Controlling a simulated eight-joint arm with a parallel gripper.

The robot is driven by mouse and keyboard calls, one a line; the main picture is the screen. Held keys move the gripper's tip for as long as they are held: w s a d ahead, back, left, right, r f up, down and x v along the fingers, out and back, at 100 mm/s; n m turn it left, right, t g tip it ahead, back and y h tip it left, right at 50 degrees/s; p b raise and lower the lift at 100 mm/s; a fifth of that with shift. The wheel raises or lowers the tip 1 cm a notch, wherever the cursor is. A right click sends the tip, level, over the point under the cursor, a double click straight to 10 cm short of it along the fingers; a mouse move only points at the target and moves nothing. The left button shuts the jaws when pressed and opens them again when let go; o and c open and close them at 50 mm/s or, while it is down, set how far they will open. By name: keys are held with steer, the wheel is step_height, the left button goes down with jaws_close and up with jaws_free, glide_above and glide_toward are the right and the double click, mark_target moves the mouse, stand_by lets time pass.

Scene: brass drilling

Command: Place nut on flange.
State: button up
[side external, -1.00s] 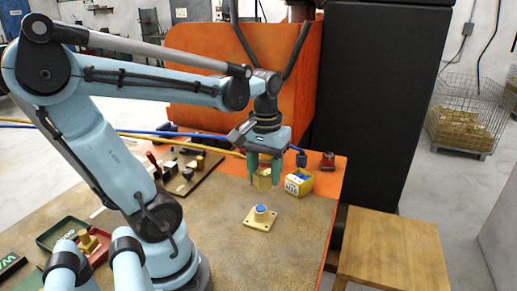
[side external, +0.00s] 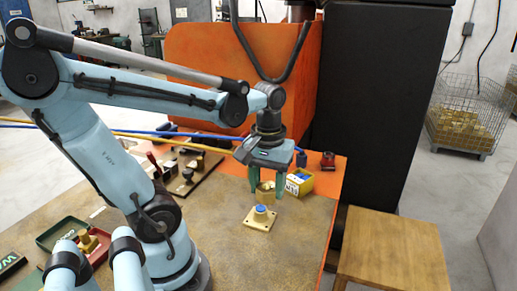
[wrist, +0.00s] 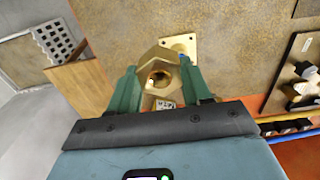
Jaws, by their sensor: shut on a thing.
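The brass hexagonal nut (side external: 266,187) is held between the green fingers of my gripper (side external: 267,191). In the wrist view the nut (wrist: 160,70) shows its round hole between the fingertips (wrist: 158,78). The brass flange (side external: 258,224) has a square plate and a raised centre with a blue top. It lies flat on the bench, below the nut and slightly left of it in the side view. The nut is apart from the flange. In the wrist view the flange (wrist: 182,41) shows just beyond the nut, which partly hides it.
A board with knobs (side external: 185,175) lies left. A tray (side external: 68,232) holds brass parts. The bench around the flange is clear.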

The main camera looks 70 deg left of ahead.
steer(key=a+f, duration=0.2)
steer(key=a, duration=0.1)
steer(key=a+f, duration=0.1)
steer(key=shift+w+a, duration=0.25)
steer(key=shift+a, duration=0.15)
steer(key=shift+f, duration=1.95)
steer(key=shift+f, duration=0.15)
steer(key=o, duration=1.4)
step_height(320, 180, up, 12)
steer(key=w+d+f+m+t, duration=0.1)
steer(key=d+m+t, duration=0.1)
steer(key=d+m, duration=0.1)
steer(key=w+d+f+m+t, duration=0.1)
steer(key=w+d+m+t, duration=0.1)
steer(key=d+m, duration=0.1)
steer(key=w+d+f+m+t, duration=0.1)
steer(key=w+d+m+t, duration=0.1)
steer(key=d, duration=0.3)
steer(key=shift+d+m+t, duration=0.15)
steer(key=shift+m+t, duration=0.35)
steer(key=shift+t, duration=0.1)
